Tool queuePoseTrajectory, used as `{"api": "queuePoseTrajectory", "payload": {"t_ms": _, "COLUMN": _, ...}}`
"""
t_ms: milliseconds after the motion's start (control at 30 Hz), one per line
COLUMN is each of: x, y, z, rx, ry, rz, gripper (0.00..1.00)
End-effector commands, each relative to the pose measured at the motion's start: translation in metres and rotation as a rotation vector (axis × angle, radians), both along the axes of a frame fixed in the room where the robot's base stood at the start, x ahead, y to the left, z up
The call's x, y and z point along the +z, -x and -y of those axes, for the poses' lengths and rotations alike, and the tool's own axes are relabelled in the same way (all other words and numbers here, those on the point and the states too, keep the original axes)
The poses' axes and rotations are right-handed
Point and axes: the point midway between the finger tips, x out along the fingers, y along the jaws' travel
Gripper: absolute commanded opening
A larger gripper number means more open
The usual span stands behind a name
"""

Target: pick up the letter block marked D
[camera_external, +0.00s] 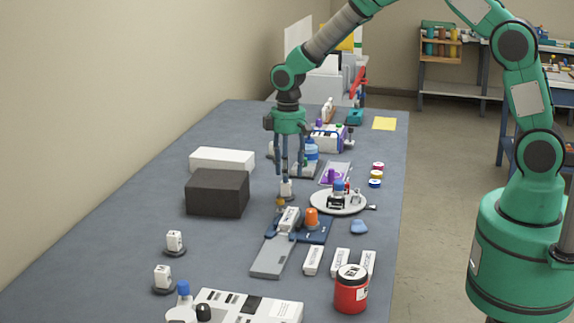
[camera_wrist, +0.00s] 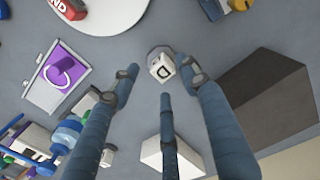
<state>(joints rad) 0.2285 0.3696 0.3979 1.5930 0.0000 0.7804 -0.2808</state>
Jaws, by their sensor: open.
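The white letter block marked D (camera_wrist: 162,70) stands on a round grey base in the wrist view, its black letter facing the camera. In the external view, a white block (camera_external: 286,189) on a dark base stands just under my gripper's fingertips (camera_external: 288,172). My gripper (camera_wrist: 160,80) is open and points down, its blue-grey fingers spread around the block in the wrist view. Nothing is held between them. I cannot tell whether a finger touches the block.
A dark box (camera_external: 217,193) and a white box (camera_external: 222,160) stand to the left. A round white tray (camera_external: 322,206) with small items lies to the right. A purple C card (camera_wrist: 58,75) lies nearby. Two more white blocks (camera_external: 174,241) (camera_external: 162,277) stand at front left.

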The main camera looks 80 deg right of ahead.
Motion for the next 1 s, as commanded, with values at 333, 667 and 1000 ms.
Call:
{"api": "queuePoseTrajectory", "payload": {"t_ms": 333, "x": -0.037, "y": -0.001, "z": -0.002, "rx": 0.0, "ry": 0.0, "rz": -0.002, "gripper": 0.45}}
{"api": "queuePoseTrajectory", "payload": {"t_ms": 667, "x": -0.051, "y": -0.001, "z": -0.001, "rx": 0.0, "ry": 0.0, "rz": -0.001, "gripper": 0.45}}
{"api": "queuePoseTrajectory", "payload": {"t_ms": 1000, "x": -0.051, "y": -0.001, "z": -0.001, "rx": 0.0, "ry": 0.0, "rz": -0.001, "gripper": 0.45}}
